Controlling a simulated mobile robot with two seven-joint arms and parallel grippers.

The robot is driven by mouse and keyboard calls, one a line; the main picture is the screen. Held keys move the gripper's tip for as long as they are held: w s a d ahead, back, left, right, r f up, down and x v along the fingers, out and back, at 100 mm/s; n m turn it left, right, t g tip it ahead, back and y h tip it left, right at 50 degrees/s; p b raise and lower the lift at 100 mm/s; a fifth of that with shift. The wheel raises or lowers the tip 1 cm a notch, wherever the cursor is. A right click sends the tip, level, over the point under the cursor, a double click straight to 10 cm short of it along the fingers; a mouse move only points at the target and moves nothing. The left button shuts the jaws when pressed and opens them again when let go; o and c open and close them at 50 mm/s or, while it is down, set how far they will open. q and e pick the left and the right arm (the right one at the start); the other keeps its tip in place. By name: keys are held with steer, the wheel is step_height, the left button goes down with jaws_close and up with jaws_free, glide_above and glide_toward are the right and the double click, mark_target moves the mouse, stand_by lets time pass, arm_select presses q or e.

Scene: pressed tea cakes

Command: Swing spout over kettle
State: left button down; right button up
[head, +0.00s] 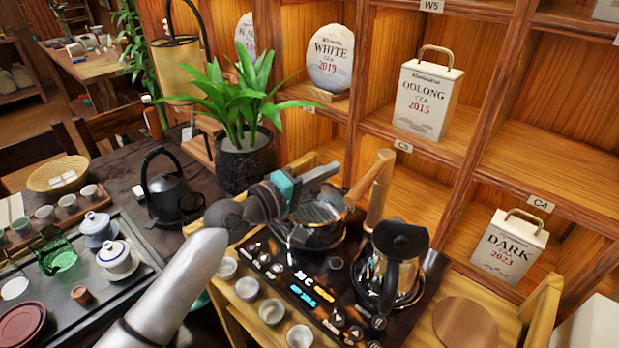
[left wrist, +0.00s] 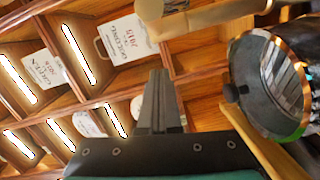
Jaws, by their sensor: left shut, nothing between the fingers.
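The spout (head: 368,178) is a pale wooden arm on an upright post (head: 378,206) at the back of the dark tea stove. It reaches toward the front left, over the pot on the left. It also shows as a pale bar along the top of the left wrist view (left wrist: 205,22). The kettle (head: 397,243), glass and steel with a black lid and handle, stands on the stove's right side; a rounded glass-and-metal vessel (left wrist: 272,85) shows in the left wrist view. My left gripper (head: 334,169) is shut and empty, just left of the spout. My right gripper is out of view.
A glass pot (head: 308,232) sits on the stove below my left gripper. Small cups (head: 247,289) line the stove's front left edge. A potted plant (head: 244,160) stands behind left. Shelves with tea boxes (head: 428,100) rise behind. A round wooden board (head: 465,323) lies at right.

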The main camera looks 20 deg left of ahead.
mark_target(369, 184)
arm_select(q)
steer(key=shift+s+d+f+p, duration=0.1)
steer(key=shift+s+d+f, duration=0.1)
steer(key=shift+d, duration=0.4)
steer(key=shift+s+d+f+p, duration=0.1)
steer(key=shift+s+d+p, duration=0.1)
steer(key=shift+d, duration=0.4)
steer(key=shift+s+d+f+p, duration=0.1)
steer(key=shift+s+d, duration=0.1)
steer(key=shift+d, duration=0.4)
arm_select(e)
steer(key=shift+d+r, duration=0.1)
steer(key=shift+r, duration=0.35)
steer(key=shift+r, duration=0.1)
